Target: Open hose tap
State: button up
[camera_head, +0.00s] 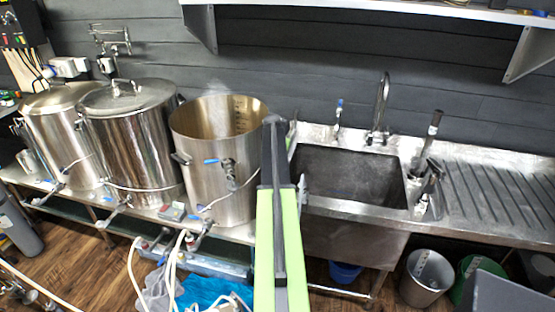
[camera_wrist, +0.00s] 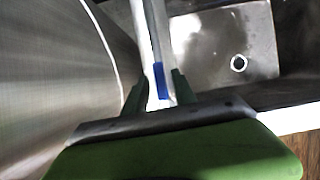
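A slim tap with a blue top (camera_head: 338,110) stands at the back edge of the sink, left of the tall curved faucet; I take it for the hose tap. My arm reaches forward between the right-hand pot and the sink, and its end is hard to make out in the head view. In the wrist view my gripper (camera_wrist: 159,80) has its two green fingers apart. A small blue piece (camera_wrist: 159,76) shows between them, against a pale strip. I cannot tell what this piece belongs to, or whether a finger touches it.
A shelf (camera_head: 400,8) hangs above. Buckets (camera_head: 425,278) stand below.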

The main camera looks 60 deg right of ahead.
dwell(0.3)
jog(key=shift+r+p, duration=0.3)
jog(key=p+v, duration=1.5)
jog(key=v, duration=0.1)
jog(key=shift+s+a+r+p, duration=0.1)
jog(key=shift+a+r+p, duration=0.15)
jog(key=shift+r+p, duration=0.1)
